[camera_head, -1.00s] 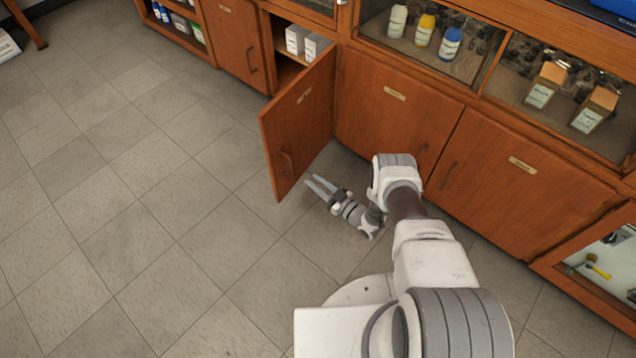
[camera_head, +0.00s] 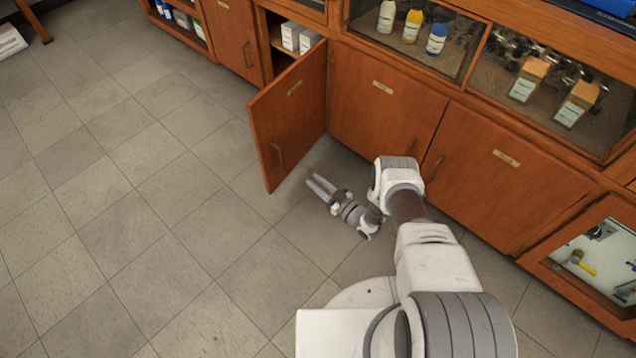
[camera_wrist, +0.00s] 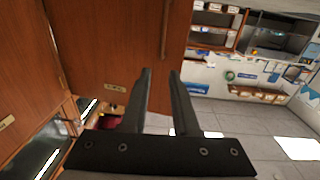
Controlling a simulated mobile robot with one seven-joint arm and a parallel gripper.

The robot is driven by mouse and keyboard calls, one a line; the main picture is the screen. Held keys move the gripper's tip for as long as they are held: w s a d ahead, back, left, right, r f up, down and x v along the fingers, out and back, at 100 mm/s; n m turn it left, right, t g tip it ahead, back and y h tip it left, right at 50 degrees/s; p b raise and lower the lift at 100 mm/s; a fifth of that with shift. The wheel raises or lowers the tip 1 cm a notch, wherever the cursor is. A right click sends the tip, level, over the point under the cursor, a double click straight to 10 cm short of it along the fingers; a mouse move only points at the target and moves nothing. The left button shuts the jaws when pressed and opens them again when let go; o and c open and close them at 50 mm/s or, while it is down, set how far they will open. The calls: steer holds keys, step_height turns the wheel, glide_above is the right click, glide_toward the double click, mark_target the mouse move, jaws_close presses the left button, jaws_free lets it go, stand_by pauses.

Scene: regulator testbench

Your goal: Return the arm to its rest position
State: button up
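My arm reaches out from the bottom of the head view, and my gripper (camera_head: 314,180) points up and left over the floor. It is just right of an open wooden cabinet door (camera_head: 290,115). The two fingers show a gap between them with nothing held. In the wrist view, the dark fingers of my gripper (camera_wrist: 161,73) stand apart and empty in front of a brown wooden door panel (camera_wrist: 115,45) with a vertical handle. I cannot tell whether the fingers touch the door.
Closed wooden cabinet doors (camera_head: 385,105) stand close beyond my arm on the right. Glass-fronted shelves with bottles (camera_head: 411,27) are above them. White boxes (camera_head: 292,36) sit inside the open cabinet. The tiled floor (camera_head: 120,220) to the left is clear.

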steer(key=shift+s+d, duration=0.2)
stand_by(0.6)
